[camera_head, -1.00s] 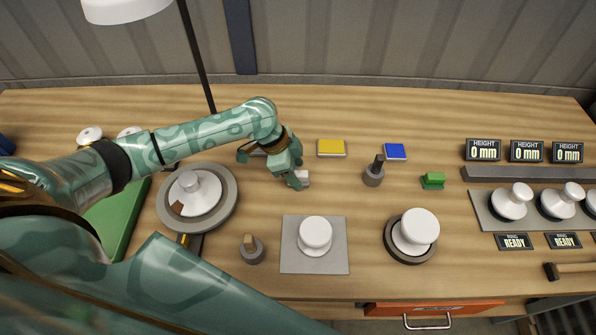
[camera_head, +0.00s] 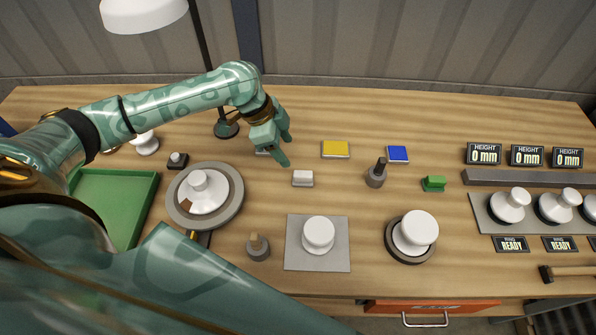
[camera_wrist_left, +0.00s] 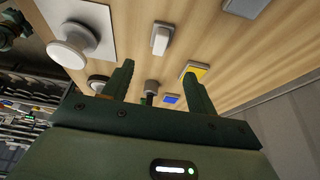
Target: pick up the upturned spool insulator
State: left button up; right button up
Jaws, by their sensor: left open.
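A white spool insulator (camera_head: 318,232) stands on a square grey plate (camera_head: 300,262) at the front middle of the bench. It also shows in the left wrist view (camera_wrist_left: 72,52), at the upper left. I cannot tell for sure which end of it is up. A second white spool insulator (camera_head: 418,229) stands on a dark round base to its right. My left gripper (camera_head: 286,150) is open and empty, above the bench behind the insulator and apart from it. Its two fingers show in the left wrist view (camera_wrist_left: 159,72) with nothing between them. My right gripper is not visible.
A small white block (camera_head: 303,179) lies between the gripper and the plate. A round turntable (camera_head: 229,213) with a white insulator stands left, beside a green tray (camera_head: 148,195). Dark posts (camera_head: 376,176) (camera_head: 258,250), a yellow pad (camera_head: 335,149) and a lamp (camera_head: 143,12) stand around.

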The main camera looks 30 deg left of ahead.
aim_at(318, 233)
jog(key=k, duration=1.5)
